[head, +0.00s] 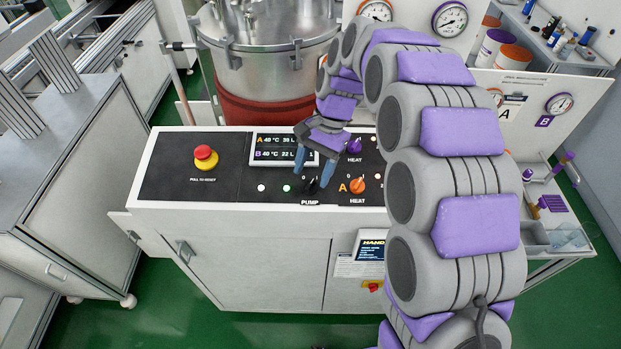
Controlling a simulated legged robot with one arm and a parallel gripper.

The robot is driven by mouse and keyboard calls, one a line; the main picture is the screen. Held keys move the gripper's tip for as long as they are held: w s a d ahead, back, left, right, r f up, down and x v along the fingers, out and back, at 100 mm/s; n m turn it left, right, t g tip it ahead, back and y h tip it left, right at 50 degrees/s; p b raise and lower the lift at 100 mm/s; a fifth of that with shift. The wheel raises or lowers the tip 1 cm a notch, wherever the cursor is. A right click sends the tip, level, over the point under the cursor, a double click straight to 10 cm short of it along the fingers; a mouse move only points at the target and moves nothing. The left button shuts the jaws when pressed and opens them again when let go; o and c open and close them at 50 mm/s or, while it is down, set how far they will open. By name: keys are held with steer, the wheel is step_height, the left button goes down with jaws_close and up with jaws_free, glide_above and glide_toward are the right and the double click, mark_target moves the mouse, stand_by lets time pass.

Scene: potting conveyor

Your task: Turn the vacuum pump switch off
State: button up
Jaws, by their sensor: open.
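The pump switch (311,186) is a small black lever above the PUMP label on the dark panel of a white console (170,205). My gripper (313,173) reaches down over the panel from the upper right. Its two blue-grey fingers are apart, one on each side of the switch. They hide part of the display (270,148) behind them. I cannot tell whether the fingers touch the switch, nor which position the switch is in. Small white lights (286,188) show to the left of the switch.
An orange heat knob (358,186) and a purple heat knob (354,146) sit right of the switch. A red-and-yellow stop button (206,157) is at the panel's left. A steel vessel (270,50) stands behind the console. Bottles and gauges are at the upper right.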

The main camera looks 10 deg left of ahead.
mark_target(310, 187)
steer(key=shift+d+x, duration=0.2)
steer(key=shift+x, duration=1)
steer(key=shift+c, duration=0.2)
steer(key=shift+a, duration=0.1)
steer(key=c, duration=1)
steer(key=shift+o, duration=0.2)
